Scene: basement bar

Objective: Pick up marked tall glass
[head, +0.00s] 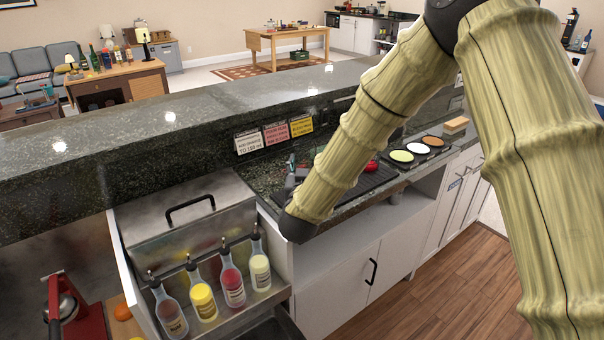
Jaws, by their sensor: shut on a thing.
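My arm reaches down from the upper right to the bar's work counter, and its dark wrist joint hangs over the counter's front edge. Only a small grey part of my gripper (291,178) shows beside the wrist, over the counter. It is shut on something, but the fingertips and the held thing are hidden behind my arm. I cannot make out a marked tall glass anywhere in this view.
A raised dark stone ledge (170,125) runs behind the counter. Left stand a steel box (180,215) and several sauce bottles (232,280) in a rack. Right lie a dark mat (378,178), a red item (371,166), round dishes (418,147) and a sponge-like block (456,125).

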